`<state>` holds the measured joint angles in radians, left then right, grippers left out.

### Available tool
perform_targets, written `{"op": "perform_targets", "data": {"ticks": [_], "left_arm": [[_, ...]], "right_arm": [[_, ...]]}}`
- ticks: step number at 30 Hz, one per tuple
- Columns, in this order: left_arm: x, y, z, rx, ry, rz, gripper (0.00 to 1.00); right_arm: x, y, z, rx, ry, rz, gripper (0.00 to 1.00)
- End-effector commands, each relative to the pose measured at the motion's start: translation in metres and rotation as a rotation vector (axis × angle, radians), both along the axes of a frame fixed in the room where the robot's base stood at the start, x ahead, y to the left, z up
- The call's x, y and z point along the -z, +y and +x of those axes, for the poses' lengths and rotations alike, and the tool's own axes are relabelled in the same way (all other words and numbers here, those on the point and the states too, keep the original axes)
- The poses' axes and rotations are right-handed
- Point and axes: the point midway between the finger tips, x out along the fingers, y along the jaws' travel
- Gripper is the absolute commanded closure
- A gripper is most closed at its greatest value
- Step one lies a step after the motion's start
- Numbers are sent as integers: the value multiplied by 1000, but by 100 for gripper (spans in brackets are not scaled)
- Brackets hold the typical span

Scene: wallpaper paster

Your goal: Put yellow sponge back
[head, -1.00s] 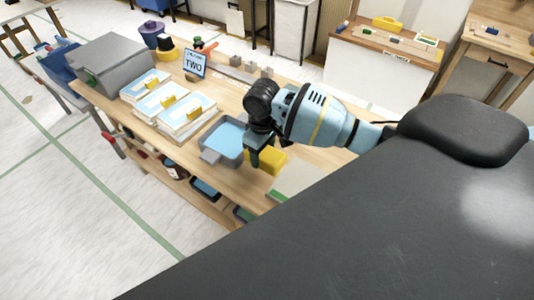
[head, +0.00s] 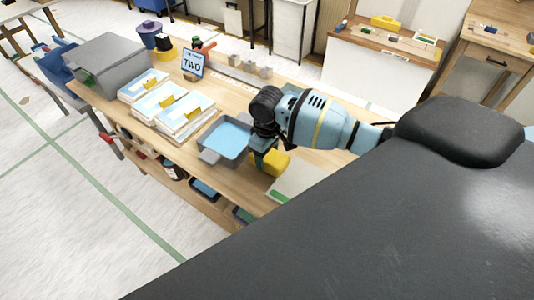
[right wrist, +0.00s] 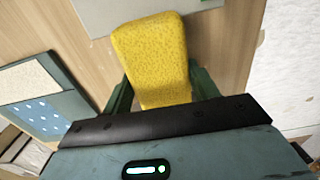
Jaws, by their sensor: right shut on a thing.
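The yellow sponge (head: 274,164) is at the near side of the wooden workbench, just right of the grey tray (head: 207,157) of blue liquid. My right gripper (head: 266,157) is shut on the sponge, pointing down at the bench. In the right wrist view the sponge (right wrist: 152,52) sits between the two dark green fingers of the gripper (right wrist: 161,88), its far end sticking out past them. I cannot tell whether the sponge touches the bench top. My left gripper is not in view.
A pale board with a green edge (head: 297,180) lies right of the sponge. A grey box (head: 108,62) stands at the far left end.

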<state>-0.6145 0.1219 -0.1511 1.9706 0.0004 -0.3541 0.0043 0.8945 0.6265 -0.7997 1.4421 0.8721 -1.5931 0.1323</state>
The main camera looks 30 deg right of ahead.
Motion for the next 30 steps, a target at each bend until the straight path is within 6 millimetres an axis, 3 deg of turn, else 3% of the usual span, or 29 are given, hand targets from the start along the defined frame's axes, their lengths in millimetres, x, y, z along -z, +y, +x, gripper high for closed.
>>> {"op": "perform_targets", "data": {"ticks": [14, 15, 19, 30], "left_arm": [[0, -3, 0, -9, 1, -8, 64], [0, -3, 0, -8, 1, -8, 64], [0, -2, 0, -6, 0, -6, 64], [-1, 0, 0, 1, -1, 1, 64]], "right_arm": [[12, 0, 0, 0, 1, 0, 64], [12, 0, 0, 0, 1, 0, 36], [12, 0, 0, 0, 0, 0, 19], [6, 0, 0, 0, -1, 0, 19]]}}
